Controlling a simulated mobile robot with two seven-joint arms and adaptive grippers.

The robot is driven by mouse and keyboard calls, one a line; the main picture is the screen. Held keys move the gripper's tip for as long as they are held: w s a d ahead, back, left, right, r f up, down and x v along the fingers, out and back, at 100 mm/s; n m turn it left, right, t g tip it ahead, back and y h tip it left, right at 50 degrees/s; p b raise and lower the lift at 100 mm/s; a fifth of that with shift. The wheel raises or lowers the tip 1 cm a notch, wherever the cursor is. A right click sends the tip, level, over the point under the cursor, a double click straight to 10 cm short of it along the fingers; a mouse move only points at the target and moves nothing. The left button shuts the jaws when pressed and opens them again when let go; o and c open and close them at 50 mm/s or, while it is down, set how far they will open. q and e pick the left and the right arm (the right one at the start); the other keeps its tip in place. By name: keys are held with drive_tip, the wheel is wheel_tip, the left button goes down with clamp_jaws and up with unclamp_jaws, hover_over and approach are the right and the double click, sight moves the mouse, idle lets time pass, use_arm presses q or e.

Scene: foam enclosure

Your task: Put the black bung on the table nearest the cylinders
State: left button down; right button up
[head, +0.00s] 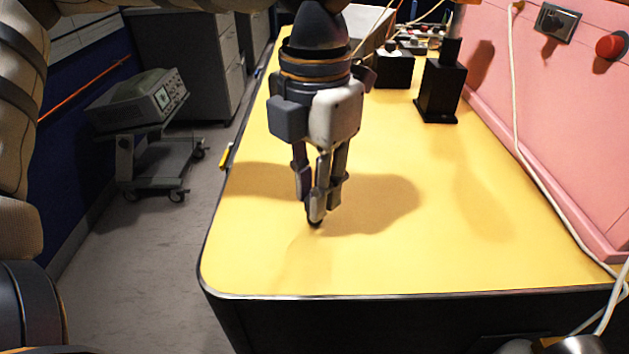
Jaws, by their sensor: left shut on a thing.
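My left gripper (316,212) points straight down over the yellow table (470,240), left of its middle. Its fingers are shut on a small dark thing, the black bung (315,222), which shows just at the fingertips and is mostly hidden by them. The bung is at or just above the tabletop; I cannot tell whether it touches. I cannot make out any cylinders for certain.
A black block-shaped device (441,90) and a black box (394,69) stand toward the back of the table. A white cable (513,90) runs down the pink wall panel (560,130). A trolley with an instrument (140,100) stands left. The table's front right is clear.

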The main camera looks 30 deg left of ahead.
use_arm(q)
drive_tip(key=shift+f, duration=0.3)
drive_tip(key=c, duration=1.3)
unclamp_jaws()
drive_tip(key=shift+c, duration=0.2)
drive_tip(key=shift+r, duration=0.1)
